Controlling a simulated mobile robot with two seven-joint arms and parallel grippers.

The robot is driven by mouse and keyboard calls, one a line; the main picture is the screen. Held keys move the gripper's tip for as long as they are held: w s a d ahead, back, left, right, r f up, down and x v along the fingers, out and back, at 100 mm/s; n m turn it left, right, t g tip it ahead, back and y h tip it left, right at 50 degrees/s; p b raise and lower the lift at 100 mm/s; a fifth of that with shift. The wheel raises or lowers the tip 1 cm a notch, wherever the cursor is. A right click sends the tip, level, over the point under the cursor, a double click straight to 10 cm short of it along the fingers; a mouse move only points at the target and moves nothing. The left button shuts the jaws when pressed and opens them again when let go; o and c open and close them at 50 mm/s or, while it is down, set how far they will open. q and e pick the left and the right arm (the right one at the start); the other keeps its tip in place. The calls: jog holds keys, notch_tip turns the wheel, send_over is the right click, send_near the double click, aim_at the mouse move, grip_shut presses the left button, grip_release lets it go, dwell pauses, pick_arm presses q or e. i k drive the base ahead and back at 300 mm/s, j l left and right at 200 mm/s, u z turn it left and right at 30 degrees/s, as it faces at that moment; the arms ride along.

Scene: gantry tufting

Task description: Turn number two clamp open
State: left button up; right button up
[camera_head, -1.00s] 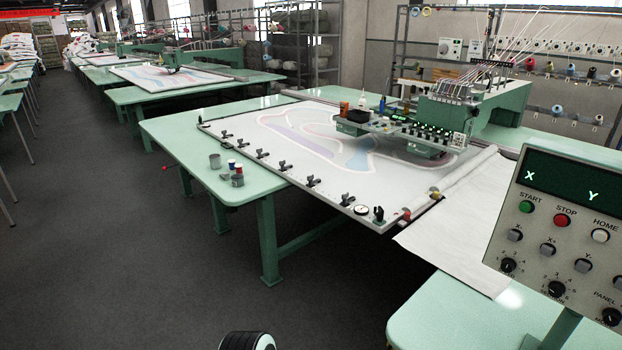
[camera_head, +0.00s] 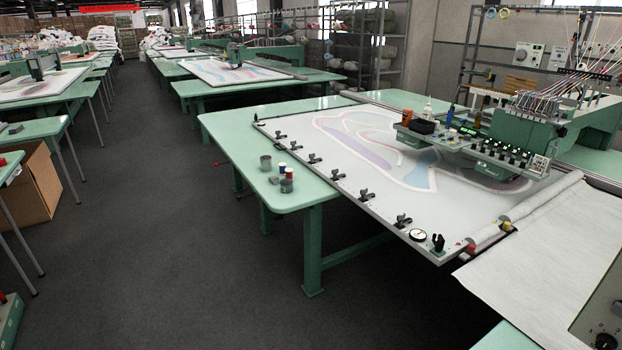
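Several small black clamps stand in a row along the near edge of the white tufting frame (camera_head: 440,222). They run from a far clamp (camera_head: 278,136) past a middle clamp (camera_head: 338,176) to a near clamp (camera_head: 403,220). No numbers can be read on them, so I cannot tell which is number two. They are too small to tell whether each is open or shut. Neither of my grippers is in view.
A cardboard box (camera_head: 30,190) is at left. The grey floor (camera_head: 190,250) between is clear.

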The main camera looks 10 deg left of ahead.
aim_at(363, 192)
jog(key=i+u, duration=0.3)
jog(key=i, duration=0.45)
jog(key=i+l+u, duration=0.1)
jog(key=i+u, duration=0.2)
jog(key=i, duration=0.4)
